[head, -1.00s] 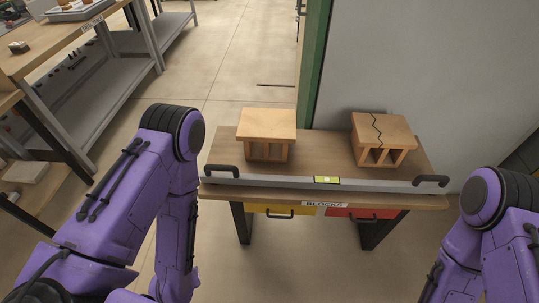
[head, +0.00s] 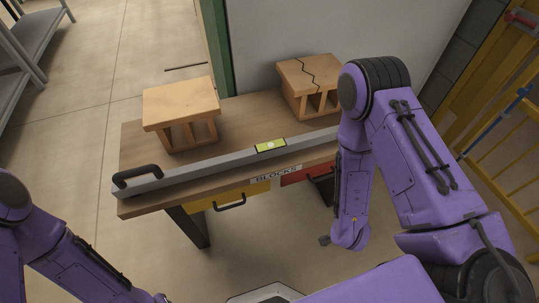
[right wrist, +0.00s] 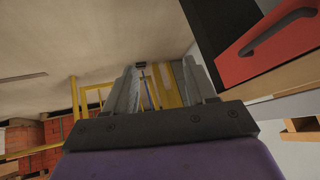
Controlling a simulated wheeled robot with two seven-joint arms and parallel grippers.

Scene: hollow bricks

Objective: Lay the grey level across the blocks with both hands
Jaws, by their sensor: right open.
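The grey level (head: 215,166) lies along the front edge of the wooden table top, with a yellow-green vial (head: 270,146) at its middle. Its left black handle (head: 137,176) shows; its right end is hidden behind my right arm. Two hollow wooden blocks stand behind it: a plain left block (head: 182,105) and a right block (head: 310,78) with a dark zigzag line on top. My right gripper (right wrist: 161,72) is open and empty in the right wrist view, near the red drawer and apart from the level. My left arm shows at lower left; its gripper is out of view.
The table has a yellow drawer (head: 230,195) and a red drawer (head: 305,174) below its front edge, with a BLOCKS label (head: 276,174). A grey wall panel (head: 330,30) stands behind. Yellow railing (head: 500,130) is at right. Floor left of the table is clear.

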